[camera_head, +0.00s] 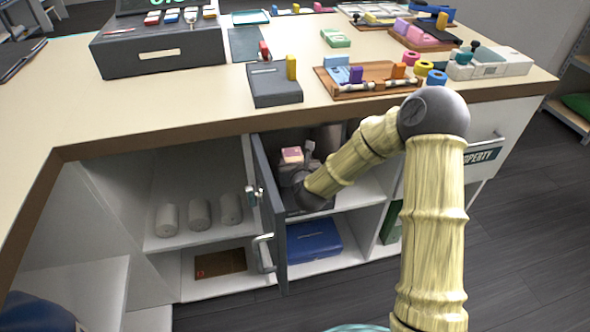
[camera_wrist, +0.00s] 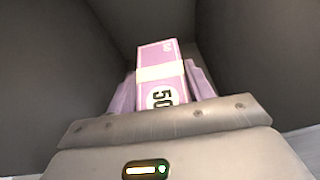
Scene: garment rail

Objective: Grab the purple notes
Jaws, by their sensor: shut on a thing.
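The purple notes (camera_wrist: 161,75) are a banded bundle marked 50, with a pale strap around the middle. In the wrist view they stand up just beyond my gripper (camera_wrist: 162,105), between its fingers, and the gripper is shut on them. In the head view the notes (camera_head: 291,155) show as a small pinkish block at my gripper (camera_head: 296,166), inside the open cupboard compartment under the counter. My arm reaches in from the right. The fingertips are partly hidden behind the notes.
A dark cupboard door (camera_head: 268,215) stands open just left of my gripper. A blue box (camera_head: 314,241) lies on the shelf below. Several grey rolls (camera_head: 198,214) stand in the compartment to the left. The counter edge (camera_head: 200,134) runs above the gripper. Compartment walls (camera_wrist: 55,70) surround it closely.

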